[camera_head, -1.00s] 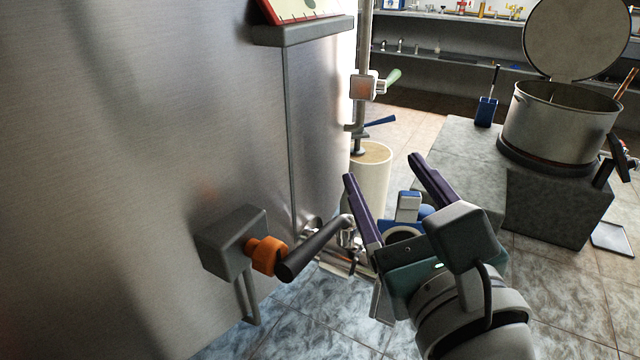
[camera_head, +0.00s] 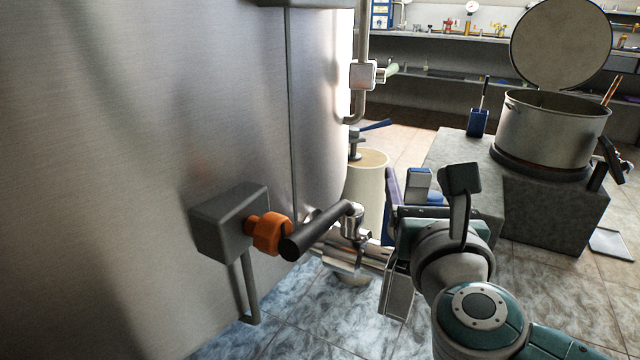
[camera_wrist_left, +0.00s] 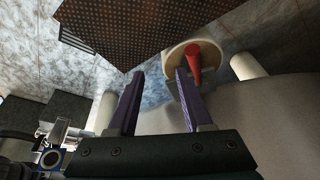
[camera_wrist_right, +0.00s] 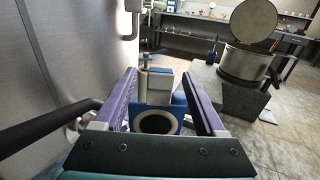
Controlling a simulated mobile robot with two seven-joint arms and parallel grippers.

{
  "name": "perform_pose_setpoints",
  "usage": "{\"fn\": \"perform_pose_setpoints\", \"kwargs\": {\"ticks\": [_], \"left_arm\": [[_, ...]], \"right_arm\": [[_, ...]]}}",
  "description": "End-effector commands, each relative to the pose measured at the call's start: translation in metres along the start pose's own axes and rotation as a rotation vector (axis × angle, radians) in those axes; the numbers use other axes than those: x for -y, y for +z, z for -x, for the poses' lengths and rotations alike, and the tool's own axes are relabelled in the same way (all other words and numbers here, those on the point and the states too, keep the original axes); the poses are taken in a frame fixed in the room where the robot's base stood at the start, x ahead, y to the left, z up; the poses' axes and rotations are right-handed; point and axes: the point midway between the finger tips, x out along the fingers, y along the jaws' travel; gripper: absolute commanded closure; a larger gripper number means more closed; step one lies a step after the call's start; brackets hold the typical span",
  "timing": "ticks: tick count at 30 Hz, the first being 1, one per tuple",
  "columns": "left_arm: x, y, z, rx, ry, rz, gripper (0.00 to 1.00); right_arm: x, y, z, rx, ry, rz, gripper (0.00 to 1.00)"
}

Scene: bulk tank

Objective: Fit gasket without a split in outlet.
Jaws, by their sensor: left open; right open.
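The steel outlet valve (camera_head: 345,250) sits low on the tank in the head view, with a black lever handle (camera_head: 318,229). Its open end is hidden behind my right gripper, so I cannot see whether anything is in it. My right gripper (camera_wrist_right: 160,84) is open, with nothing held between its purple fingers. In the head view it is just right of the outlet, its fingers mostly hidden. I cannot make out any gasket. My left gripper (camera_wrist_left: 157,85) is open and empty in its wrist view, away from the outlet; the head view does not show it.
A blue-and-white device (camera_wrist_right: 158,104) with a dark round opening lies beyond my right fingers. A grey box with an orange fitting (camera_head: 268,233) juts from the tank. A lidded pot (camera_head: 550,130) stands on a stone block. A red cone (camera_wrist_left: 193,62) shows beyond my left fingers.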

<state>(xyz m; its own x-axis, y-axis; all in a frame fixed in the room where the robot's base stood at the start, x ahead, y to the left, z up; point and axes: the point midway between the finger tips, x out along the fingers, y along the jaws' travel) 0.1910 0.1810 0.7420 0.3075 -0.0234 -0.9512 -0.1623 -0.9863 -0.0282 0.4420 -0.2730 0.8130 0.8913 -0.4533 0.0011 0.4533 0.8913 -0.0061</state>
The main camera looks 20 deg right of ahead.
Motion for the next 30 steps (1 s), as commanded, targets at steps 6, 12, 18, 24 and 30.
{"fn": "perform_pose_setpoints", "kwargs": {"ticks": [6,12,18,24,30], "left_arm": [[0.0001,0.0003,-0.0012,0.0,0.0,0.0,0.5],[0.0007,0.0004,-0.0011,0.0,-0.002,-0.002,0.5],[0.0021,0.0007,-0.0012,0.001,-0.006,-0.007,0.5],[0.0028,0.0009,-0.0013,0.002,-0.008,-0.009,0.5],[0.0028,0.001,-0.0013,0.002,-0.008,-0.009,0.5]], "right_arm": [[-0.0001,-0.0005,-0.0084,-0.002,0.001,0.0,0.28],[0.0,-0.0003,-0.0081,-0.001,0.001,0.0,0.39],[0.0,-0.0003,-0.008,-0.001,0.0,0.0,0.61],[0.0,-0.0003,-0.0079,-0.001,0.0,0.0,0.84],[0.0,-0.0003,-0.0079,-0.001,0.0,0.0,1.0]]}}
